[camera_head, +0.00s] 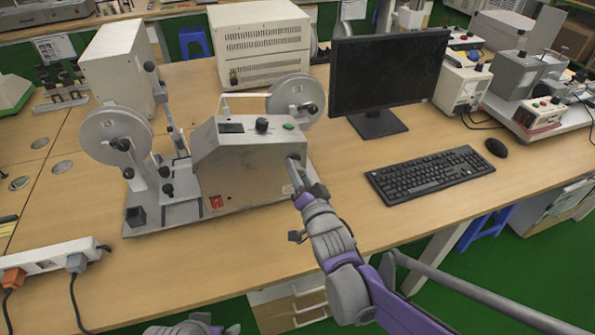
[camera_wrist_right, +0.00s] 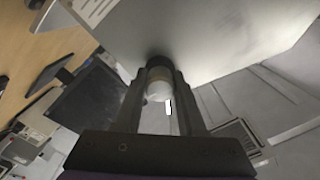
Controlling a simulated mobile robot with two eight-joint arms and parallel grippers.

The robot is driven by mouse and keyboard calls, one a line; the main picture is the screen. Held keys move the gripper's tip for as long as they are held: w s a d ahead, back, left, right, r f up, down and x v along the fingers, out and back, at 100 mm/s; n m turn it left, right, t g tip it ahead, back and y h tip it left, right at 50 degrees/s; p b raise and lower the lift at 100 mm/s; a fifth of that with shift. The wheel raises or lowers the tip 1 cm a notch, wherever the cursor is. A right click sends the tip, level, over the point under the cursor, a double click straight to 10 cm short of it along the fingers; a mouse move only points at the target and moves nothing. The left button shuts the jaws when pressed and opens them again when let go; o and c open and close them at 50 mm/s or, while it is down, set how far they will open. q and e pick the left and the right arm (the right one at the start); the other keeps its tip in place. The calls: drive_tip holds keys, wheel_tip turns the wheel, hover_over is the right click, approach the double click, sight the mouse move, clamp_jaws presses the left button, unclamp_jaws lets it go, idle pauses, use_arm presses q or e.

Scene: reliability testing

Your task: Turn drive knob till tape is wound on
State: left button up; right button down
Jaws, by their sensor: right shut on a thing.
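The tape winding machine (camera_head: 238,166) stands on the wooden table, with a grey reel (camera_head: 110,135) at its left and another reel (camera_head: 297,92) at the back right. My right gripper (camera_head: 297,180) is at the right end of the machine's housing, by the drive knob (camera_head: 293,160). In the right wrist view, the two fingers are shut around the light-coloured knob (camera_wrist_right: 158,88), which sits on a dark collar against the grey housing wall. The tape itself is too small to make out. Part of my left gripper (camera_head: 195,328) shows at the bottom edge; its fingers are not clear.
A monitor (camera_head: 385,75), a keyboard (camera_head: 430,175) and a mouse (camera_head: 496,147) are right of the machine. A power strip (camera_head: 50,258) with plugs lies at the front left. A large white device (camera_head: 262,45) stands behind. The table front is clear between the machine and the edge.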

idle(0.4)
drive_tip(key=c, duration=0.5)
unclamp_jaws()
drive_tip(key=shift+s, duration=0.1)
drive_tip(key=v, duration=1)
drive_tip(key=shift+s+d+p, duration=0.15)
drive_tip(key=shift+s+p, duration=0.15)
drive_tip(key=shift+p, duration=0.05)
